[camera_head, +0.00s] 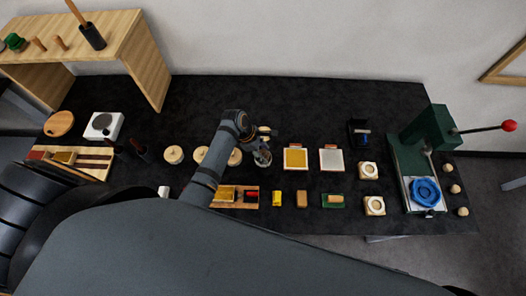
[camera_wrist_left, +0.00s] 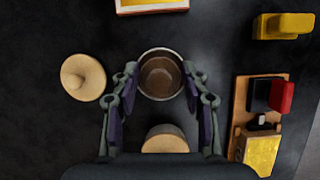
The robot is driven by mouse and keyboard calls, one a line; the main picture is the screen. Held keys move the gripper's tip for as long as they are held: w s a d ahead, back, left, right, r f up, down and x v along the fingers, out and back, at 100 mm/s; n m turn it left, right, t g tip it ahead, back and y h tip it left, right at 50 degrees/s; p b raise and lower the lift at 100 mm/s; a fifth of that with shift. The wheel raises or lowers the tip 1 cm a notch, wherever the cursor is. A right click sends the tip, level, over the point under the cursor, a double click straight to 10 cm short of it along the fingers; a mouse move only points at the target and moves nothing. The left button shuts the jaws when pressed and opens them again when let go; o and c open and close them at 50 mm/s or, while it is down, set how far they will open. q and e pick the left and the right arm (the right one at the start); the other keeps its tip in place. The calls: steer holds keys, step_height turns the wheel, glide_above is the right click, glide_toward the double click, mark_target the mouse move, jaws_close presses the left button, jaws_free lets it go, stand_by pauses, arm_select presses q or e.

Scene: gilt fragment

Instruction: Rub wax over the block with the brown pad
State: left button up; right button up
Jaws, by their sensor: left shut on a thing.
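My left gripper (camera_head: 262,150) is shut on a small round metal pot (camera_wrist_left: 160,75), with a finger on each side of it. The pot's open top and brownish inside show in the left wrist view; in the head view it is small and partly covered by the gripper. A brown pad (camera_head: 302,199) lies at the near side of the table, right of a yellow pad (camera_head: 277,199). A wooden tray (camera_wrist_left: 243,90) close to the gripper holds a gold-yellow block (camera_wrist_left: 262,150) and black and red pieces. I cannot tell which block the task means. My right gripper is not in view.
Pale round lids (camera_wrist_left: 83,77) lie near the gripper. Two framed squares, gold (camera_head: 295,158) and silver (camera_head: 331,160), lie to its right. A green press (camera_head: 425,130) with a blue ring stands at the right. A wooden stand (camera_head: 140,60) is at far left. The table's back middle is clear.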

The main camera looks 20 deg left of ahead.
mark_target(263, 151)
arm_select(q)
steer(key=shift+f, duration=0.55)
stand_by(1.6)
steer(key=shift+s, duration=0.1)
steer(key=shift+r, duration=3.55)
